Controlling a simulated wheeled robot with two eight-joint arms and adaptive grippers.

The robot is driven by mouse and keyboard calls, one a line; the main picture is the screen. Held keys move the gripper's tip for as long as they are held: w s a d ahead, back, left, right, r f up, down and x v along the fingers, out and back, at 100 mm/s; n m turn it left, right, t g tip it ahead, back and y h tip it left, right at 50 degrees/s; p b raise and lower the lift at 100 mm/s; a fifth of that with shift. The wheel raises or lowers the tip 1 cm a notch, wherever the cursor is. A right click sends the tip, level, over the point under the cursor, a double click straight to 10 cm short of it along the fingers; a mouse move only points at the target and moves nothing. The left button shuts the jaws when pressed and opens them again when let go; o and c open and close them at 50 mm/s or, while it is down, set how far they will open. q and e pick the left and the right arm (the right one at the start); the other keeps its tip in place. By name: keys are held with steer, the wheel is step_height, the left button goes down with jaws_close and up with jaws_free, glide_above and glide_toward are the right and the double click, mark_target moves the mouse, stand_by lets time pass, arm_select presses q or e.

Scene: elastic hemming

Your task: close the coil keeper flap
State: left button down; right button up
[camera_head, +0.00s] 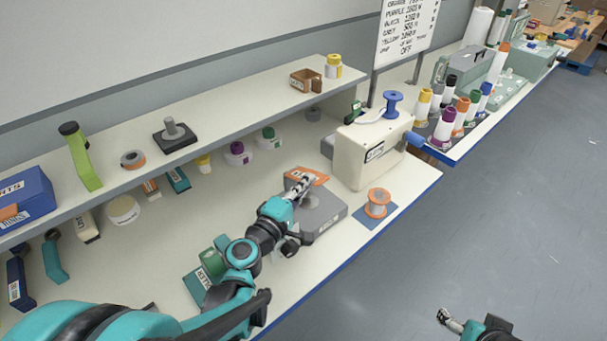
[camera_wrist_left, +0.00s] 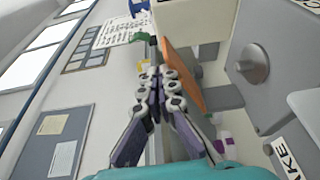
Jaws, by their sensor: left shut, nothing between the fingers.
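The coil keeper is a low grey box (camera_head: 328,212) on the bench, with a round spindle on top. Its orange flap (camera_head: 318,174) stands raised at the back end of the box. In the left wrist view the orange flap (camera_wrist_left: 186,78) stands out from the grey body (camera_wrist_left: 222,97), beside the round spindle (camera_wrist_left: 252,63). My left gripper (camera_head: 306,184) is shut and empty, close to the flap. In the left wrist view the fingertips (camera_wrist_left: 157,68) are just left of the flap; whether they touch it I cannot tell. My right gripper (camera_head: 447,319) is low at the right, away from the bench.
A cream machine (camera_head: 362,155) stands just behind the keeper. An orange spool (camera_head: 377,203) on a blue mat is to its right, near the bench's front edge. A shelf (camera_head: 225,112) with several items runs above the back. Thread cones (camera_head: 444,127) stand farther right.

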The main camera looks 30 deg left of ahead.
arm_select(q)
steer(key=shift+s+d+f+m+t+b, duration=0.15)
steer(key=shift+d+f+m+b, duration=0.15)
steer(key=shift+f+b, duration=0.3)
steer(key=shift+s+d+f+m+t+b, duration=0.1)
steer(key=shift+d+f+m+t+b, duration=0.05)
steer(key=shift+f+m+b, duration=0.35)
steer(key=shift+f, duration=0.15)
